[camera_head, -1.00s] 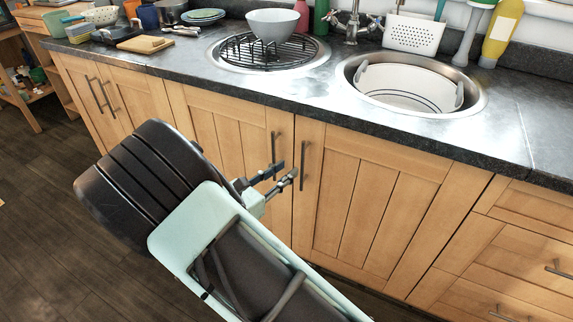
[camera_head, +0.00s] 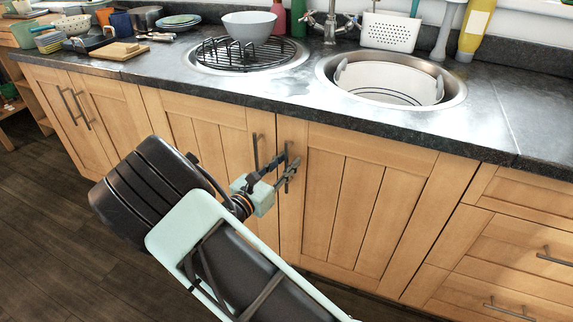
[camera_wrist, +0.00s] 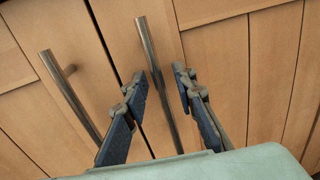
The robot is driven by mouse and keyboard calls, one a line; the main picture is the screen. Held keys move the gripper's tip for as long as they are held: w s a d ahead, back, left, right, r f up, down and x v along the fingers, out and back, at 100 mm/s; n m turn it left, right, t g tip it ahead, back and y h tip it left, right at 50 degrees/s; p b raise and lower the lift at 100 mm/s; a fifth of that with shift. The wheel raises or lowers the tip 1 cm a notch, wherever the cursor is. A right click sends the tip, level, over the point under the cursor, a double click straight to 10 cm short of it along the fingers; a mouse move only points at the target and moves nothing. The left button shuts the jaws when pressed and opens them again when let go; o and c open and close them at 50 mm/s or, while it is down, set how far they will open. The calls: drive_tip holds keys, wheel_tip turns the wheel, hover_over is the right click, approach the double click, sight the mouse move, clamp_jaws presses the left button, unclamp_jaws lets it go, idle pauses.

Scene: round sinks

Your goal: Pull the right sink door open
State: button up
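The right sink door (camera_head: 345,205) is a light wood panel, shut flush with the cabinet front. Its upright metal bar handle (camera_wrist: 160,85) stands near its left edge. My gripper (camera_head: 280,170) is in front of this handle. In the wrist view, my gripper (camera_wrist: 159,78) is open, with one dark finger on each side of the right door's bar; the fingers do not appear to touch it. The left sink door (camera_head: 210,150) is also shut. Its handle (camera_wrist: 72,95) lies outside the left finger. In the head view, the fingers partly hide the right handle.
The dark countertop (camera_head: 300,100) overhangs the doors and holds two round sinks, a bowl (camera_head: 249,27) and several dishes. Drawers (camera_head: 520,250) with bar handles lie to the right. Another pair of doors (camera_head: 85,115) is at the left. Dark wood floor (camera_head: 40,220) is free at the left.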

drive_tip(key=shift+w+d, duration=0.1)
drive_tip(key=shift+w, duration=0.05)
drive_tip(key=shift+c, duration=0.4)
clamp_jaws()
